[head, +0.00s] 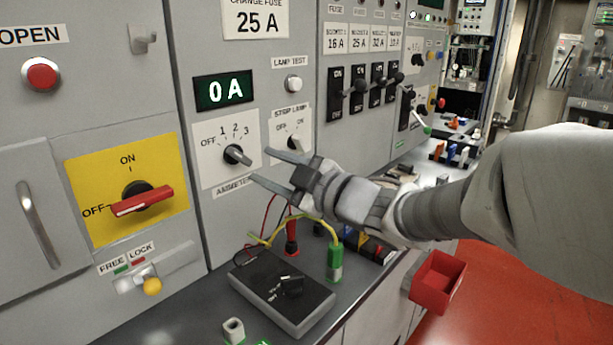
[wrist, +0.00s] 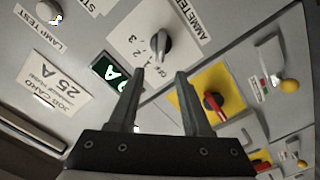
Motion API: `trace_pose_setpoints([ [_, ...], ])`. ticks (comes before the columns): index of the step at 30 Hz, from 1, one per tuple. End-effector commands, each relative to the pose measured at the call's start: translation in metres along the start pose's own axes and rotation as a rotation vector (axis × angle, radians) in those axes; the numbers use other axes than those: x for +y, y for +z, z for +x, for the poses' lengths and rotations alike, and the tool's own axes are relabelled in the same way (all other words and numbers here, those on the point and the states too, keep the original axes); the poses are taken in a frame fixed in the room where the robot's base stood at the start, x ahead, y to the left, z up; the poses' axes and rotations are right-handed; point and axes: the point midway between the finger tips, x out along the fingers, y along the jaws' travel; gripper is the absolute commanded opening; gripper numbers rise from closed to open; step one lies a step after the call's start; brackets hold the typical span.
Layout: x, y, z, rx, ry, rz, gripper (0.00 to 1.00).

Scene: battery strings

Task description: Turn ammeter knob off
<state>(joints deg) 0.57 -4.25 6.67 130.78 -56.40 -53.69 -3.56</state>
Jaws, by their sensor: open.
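The ammeter knob (head: 235,154) is a dark round knob with a grey bar handle on a white plate marked OFF, 1, 2, 3. Its bar slants from upper left to lower right; I cannot tell for sure which mark it points to. The display (head: 223,91) above it reads 0 A. My gripper (head: 260,164) is open and empty, its two fingertips just right of the knob and apart from it. In the wrist view the knob (wrist: 160,45) shows beyond the open fingers (wrist: 160,73), clear of both.
A stop lamp switch (head: 295,142) and lamp test button (head: 293,83) are right of the knob. A red-handled switch on a yellow plate (head: 90,180) is to the left. Below, the bench holds a black meter box (head: 275,295), a green plug (head: 335,262) and wires. A red bin (head: 437,282) hangs right.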

Motion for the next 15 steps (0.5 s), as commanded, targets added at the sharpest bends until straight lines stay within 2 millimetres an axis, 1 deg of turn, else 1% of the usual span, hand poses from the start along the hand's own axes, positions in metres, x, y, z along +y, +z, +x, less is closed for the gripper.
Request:
trace_pose_setpoints([
  [1,0.003,-0.002,-0.014,-0.002,0.004,0.0,0.49],
  [6,0.002,-0.001,-0.052,-0.003,0.003,0.0,0.49],
  [10,0.001,-0.001,-0.073,-0.001,0.002,0.0,0.49],
  [12,0.001,0.0,-0.08,-0.001,0.001,-0.001,0.49],
  [15,0.0,-0.001,-0.086,0.001,0.0,0.0,0.49],
])
